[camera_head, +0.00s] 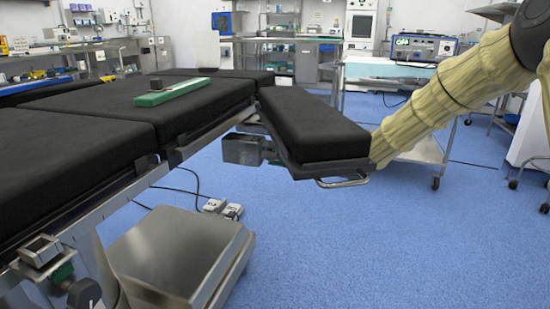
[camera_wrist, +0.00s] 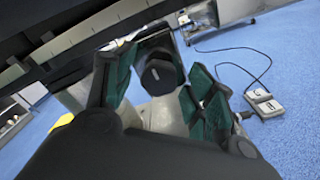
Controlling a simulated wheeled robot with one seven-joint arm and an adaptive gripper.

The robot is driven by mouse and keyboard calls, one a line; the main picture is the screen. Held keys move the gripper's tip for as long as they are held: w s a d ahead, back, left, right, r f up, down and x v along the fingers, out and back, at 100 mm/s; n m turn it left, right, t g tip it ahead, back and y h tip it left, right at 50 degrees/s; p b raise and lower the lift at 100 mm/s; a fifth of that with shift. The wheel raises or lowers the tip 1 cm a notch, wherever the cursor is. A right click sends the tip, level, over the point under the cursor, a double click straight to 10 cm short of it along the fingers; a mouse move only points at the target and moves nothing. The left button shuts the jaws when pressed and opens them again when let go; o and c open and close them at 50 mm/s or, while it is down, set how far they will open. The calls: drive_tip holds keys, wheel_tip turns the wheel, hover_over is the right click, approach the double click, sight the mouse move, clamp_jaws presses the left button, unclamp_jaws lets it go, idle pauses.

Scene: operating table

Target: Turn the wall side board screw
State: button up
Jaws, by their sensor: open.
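The screw, a black knob (camera_wrist: 160,74) with a pale mark on its face, shows in the middle of the wrist view. My gripper (camera_wrist: 163,88) is open, with one green-padded finger to each side of the knob. I cannot tell whether the knob lies fully between the fingertips or just beyond them, and no contact is clear. In the head view, the black padded side board (camera_head: 310,125) juts out from the table. My sleeved arm reaches down behind its right end, and the board hides most of my gripper there.
The operating table (camera_head: 100,105) carries a green and white item (camera_head: 172,91). A metal block (camera_head: 242,149) hangs by the board. A steel base (camera_head: 175,255) and a foot pedal (camera_head: 215,206) with a cable stand on the blue floor. A cart (camera_head: 420,150) stands behind my arm.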

drive_tip(key=shift+c, duration=0.5)
drive_tip(key=c, duration=0.9)
drive_tip(key=shift+c, duration=0.2)
drive_tip(key=shift+r+p, duration=0.1)
drive_tip(key=shift+p, duration=0.4)
